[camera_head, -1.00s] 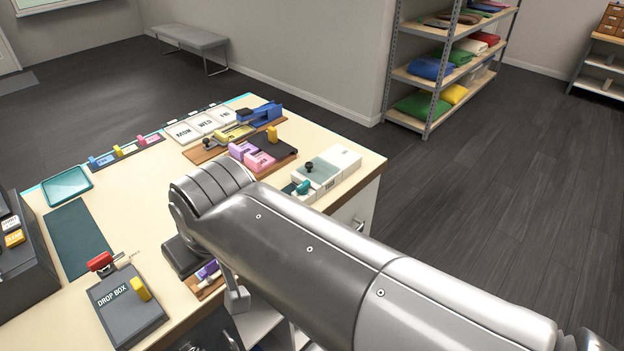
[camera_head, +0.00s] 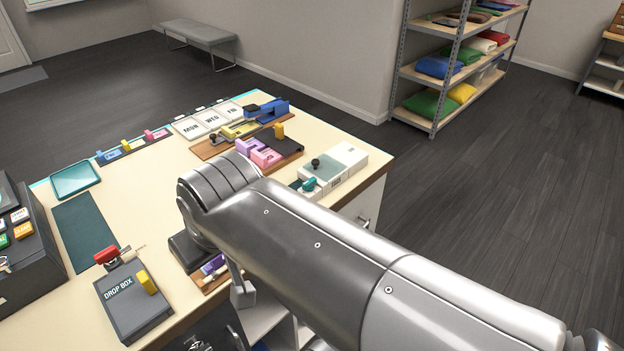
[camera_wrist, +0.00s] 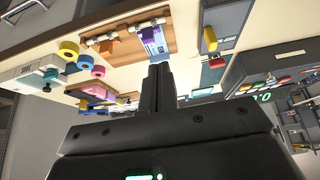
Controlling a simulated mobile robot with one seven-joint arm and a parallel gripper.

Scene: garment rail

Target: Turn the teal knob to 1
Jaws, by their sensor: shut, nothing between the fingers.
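The teal knob (camera_head: 310,184) sits at the near end of a white and grey box (camera_head: 336,170) near the table's right edge in the head view. Its setting is too small to read. In the wrist view a teal knob (camera_wrist: 50,75) shows at the far left, on the pale box (camera_wrist: 22,76). My gripper (camera_wrist: 160,72) is shut, with its two black fingers together and nothing between them. It is apart from the teal knob, which lies left of it in the wrist view. In the head view my arm hides the fingers.
The cream table (camera_head: 160,195) is crowded: a drop box (camera_head: 133,303) with a yellow tab, a teal tray (camera_head: 76,179), day cards (camera_head: 211,121), pink blocks (camera_head: 265,155) and a blue stapler-like item (camera_head: 268,109). Open floor lies right of the table.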

